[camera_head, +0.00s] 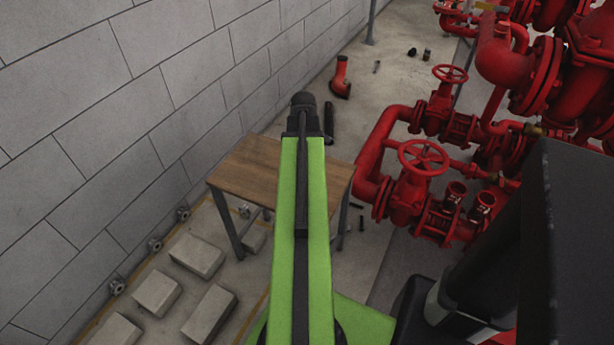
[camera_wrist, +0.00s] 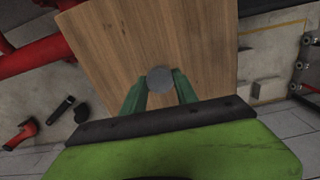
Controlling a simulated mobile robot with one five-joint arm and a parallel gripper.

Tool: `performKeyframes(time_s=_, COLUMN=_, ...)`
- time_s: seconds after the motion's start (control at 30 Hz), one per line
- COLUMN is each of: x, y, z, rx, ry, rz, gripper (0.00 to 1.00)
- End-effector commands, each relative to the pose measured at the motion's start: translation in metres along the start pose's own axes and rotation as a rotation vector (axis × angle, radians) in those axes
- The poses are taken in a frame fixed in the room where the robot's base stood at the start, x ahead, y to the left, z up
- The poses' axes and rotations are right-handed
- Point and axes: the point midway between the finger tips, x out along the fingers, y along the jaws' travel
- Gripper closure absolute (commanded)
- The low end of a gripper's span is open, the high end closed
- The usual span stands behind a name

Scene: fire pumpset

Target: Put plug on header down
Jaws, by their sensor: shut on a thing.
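The plug shows in the wrist view as a round grey disc (camera_wrist: 160,79), seen end-on. My gripper (camera_wrist: 160,84) has its two green fingers shut on it. The plug is over the wooden table (camera_wrist: 120,40); I cannot tell whether it touches the top. In the head view my arm hides the plug and the fingers, and the table (camera_head: 245,165) lies partly under the arm. Two upward-facing red outlets (camera_head: 455,192) stand on the red pipework at the right, possibly the header; which part is the header down is unclear.
Red pipes and handwheel valves (camera_head: 423,158) fill the right side. A grey block wall (camera_head: 180,80) runs along the left. Concrete blocks (camera_head: 197,255) lie on the floor before the table. A red fitting (camera_head: 341,77) and a black cylinder (camera_head: 329,122) are on the floor beyond.

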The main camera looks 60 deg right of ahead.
Motion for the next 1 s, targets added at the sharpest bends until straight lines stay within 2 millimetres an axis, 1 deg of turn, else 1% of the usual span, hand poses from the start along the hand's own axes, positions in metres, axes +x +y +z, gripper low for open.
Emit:
performKeyframes(time_s=0.07, x=0.001, y=0.000, z=0.000, rx=0.000, ry=0.000, rz=0.000, gripper=1.00)
performKeyframes(time_s=0.1, x=0.005, y=0.000, z=0.000, rx=0.000, ry=0.000, rz=0.000, gripper=1.00)
performKeyframes(time_s=0.17, x=0.015, y=0.000, z=0.000, rx=0.000, ry=0.000, rz=0.000, gripper=1.00)
performKeyframes(time_s=0.3, x=0.041, y=0.000, z=0.000, rx=-0.001, ry=0.000, rz=0.000, gripper=1.00)
performKeyframes(time_s=0.33, x=0.043, y=0.000, z=0.000, rx=-0.001, ry=0.000, rz=0.000, gripper=1.00)
performKeyframes(time_s=0.57, x=0.039, y=0.000, z=0.000, rx=-0.001, ry=0.000, rz=0.000, gripper=1.00)
performKeyframes(time_s=0.83, x=0.048, y=0.000, z=0.000, rx=-0.002, ry=0.000, rz=0.000, gripper=1.00)
performKeyframes(time_s=0.87, x=0.046, y=0.000, z=0.000, rx=-0.002, ry=0.000, rz=0.000, gripper=0.61)
performKeyframes(time_s=1.0, x=0.045, y=0.000, z=0.000, rx=-0.002, ry=0.000, rz=0.000, gripper=0.43)
